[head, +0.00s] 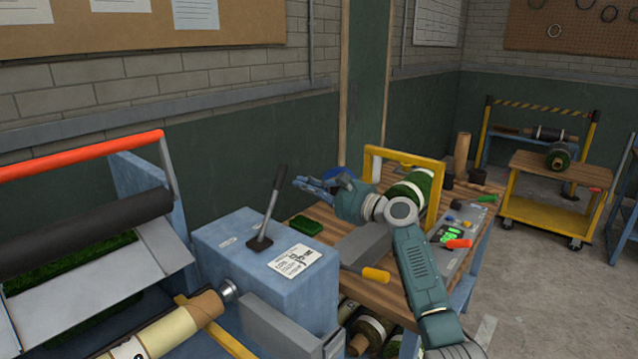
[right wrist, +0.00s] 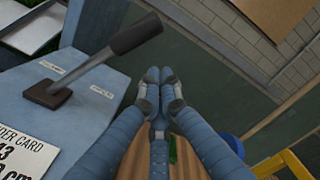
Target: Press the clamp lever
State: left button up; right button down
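The clamp lever (head: 272,205) is a dark handle on a square base on top of a blue machine housing (head: 225,235). It stands up, leaning a little to the right in the head view. In the right wrist view the lever (right wrist: 95,68) lies left of my fingers, with its thick grip toward the top. My right gripper (head: 297,184) is just right of the lever, its fingers pointing toward it, apart from it. In the right wrist view its fingertips (right wrist: 160,76) are together with nothing between them. My left gripper is not in view.
A printed card (head: 296,261) lies on the housing. Behind it is a wooden bench (head: 395,278) with a green block (head: 307,228), a yellow frame (head: 434,185) and tools. A roller machine with a red bar (head: 80,153) stands left. A yellow cart (head: 545,210) stands far right.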

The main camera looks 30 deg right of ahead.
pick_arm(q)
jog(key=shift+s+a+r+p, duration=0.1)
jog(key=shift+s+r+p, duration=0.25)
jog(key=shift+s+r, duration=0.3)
pick_arm(e)
jog(key=shift+s+a+r, duration=0.25)
jog(key=shift+a+r, duration=0.3)
jog(key=shift+a, duration=0.35)
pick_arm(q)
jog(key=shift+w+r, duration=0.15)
pick_arm(e)
jog(key=shift+s+a+r+n, duration=0.15)
jog(key=shift+a+r+n, duration=0.25)
